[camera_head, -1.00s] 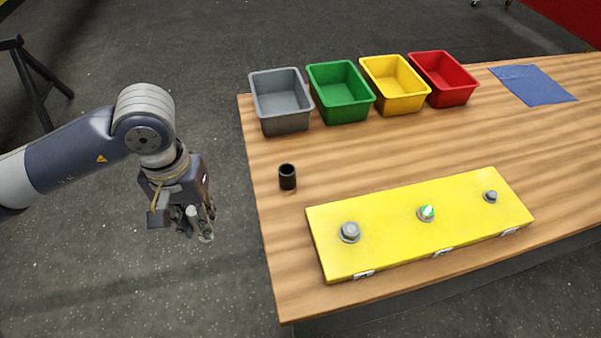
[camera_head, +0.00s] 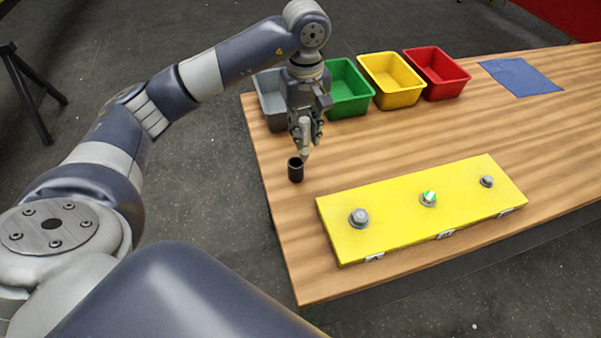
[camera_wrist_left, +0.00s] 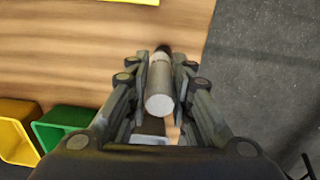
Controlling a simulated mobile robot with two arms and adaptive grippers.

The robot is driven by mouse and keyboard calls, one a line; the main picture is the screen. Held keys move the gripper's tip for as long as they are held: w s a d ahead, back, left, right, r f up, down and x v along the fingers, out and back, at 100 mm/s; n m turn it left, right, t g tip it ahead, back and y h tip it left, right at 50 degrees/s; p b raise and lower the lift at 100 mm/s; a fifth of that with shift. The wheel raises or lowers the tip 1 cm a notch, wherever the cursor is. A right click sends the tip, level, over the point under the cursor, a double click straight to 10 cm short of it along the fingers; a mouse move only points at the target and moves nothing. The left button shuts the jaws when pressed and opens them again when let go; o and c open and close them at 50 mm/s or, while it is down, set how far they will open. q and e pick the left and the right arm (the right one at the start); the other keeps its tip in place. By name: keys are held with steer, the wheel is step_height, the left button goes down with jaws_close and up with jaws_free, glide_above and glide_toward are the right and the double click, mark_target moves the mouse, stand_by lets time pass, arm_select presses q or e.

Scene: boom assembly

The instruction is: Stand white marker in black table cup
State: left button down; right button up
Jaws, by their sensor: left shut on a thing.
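The black cup (camera_head: 295,171) stands upright on the wooden table near its left edge. My left gripper (camera_head: 305,143) is shut on the white marker (camera_head: 304,137) and holds it upright, its lower end close to the cup's rim. In the left wrist view the marker (camera_wrist_left: 160,90) sits between the fingers of my left gripper (camera_wrist_left: 160,88), and a small dark part at its far end may be the cup. I cannot tell whether the marker's tip is above the cup or inside it. My right gripper is not in view.
Gray (camera_head: 270,108), green (camera_head: 349,90), yellow (camera_head: 392,82) and red (camera_head: 436,74) bins line the back of the table. A yellow board (camera_head: 400,222) with several metal fittings lies in front. A blue cloth (camera_head: 519,77) lies at the far right. The wood between is clear.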

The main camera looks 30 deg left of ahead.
arm_select(q)
steer(key=w+a+f+n+p, duration=0.2)
steer(key=a+f+n+p, duration=0.1)
steer(key=f, duration=0.6)
steer(key=shift+a+f+p, duration=0.25)
steer(key=shift+a+p, duration=0.15)
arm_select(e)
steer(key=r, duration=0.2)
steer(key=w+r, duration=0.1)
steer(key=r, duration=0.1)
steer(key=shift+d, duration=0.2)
arm_select(q)
steer(key=shift+f, duration=0.1)
steer(key=shift+f, duration=0.15)
steer(key=c, duration=1.4)
jaws_free()
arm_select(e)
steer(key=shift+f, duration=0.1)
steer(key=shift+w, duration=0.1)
